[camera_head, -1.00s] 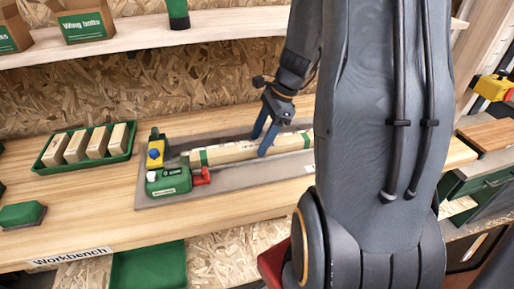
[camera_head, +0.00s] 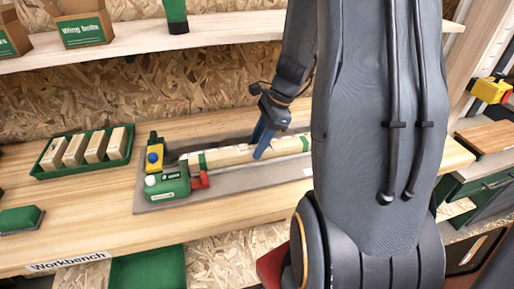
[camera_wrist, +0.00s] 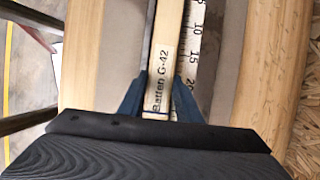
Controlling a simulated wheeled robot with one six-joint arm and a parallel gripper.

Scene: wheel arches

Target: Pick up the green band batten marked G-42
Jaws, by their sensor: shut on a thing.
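The batten marked G-42 (camera_head: 230,157) is a long pale wooden bar with green bands, lying along the grey plate on the workbench. My gripper (camera_head: 263,150) is shut on the batten, one finger on each side; the fingers also show in the wrist view (camera_wrist: 159,98). I cannot tell whether the batten is clear of the plate. My arm hides what lies behind it on the right.
A scale (camera_wrist: 193,45) runs beside the batten. A green tray (camera_head: 84,152) of wooden blocks sits at the left. A shelf (camera_head: 225,42) runs above.

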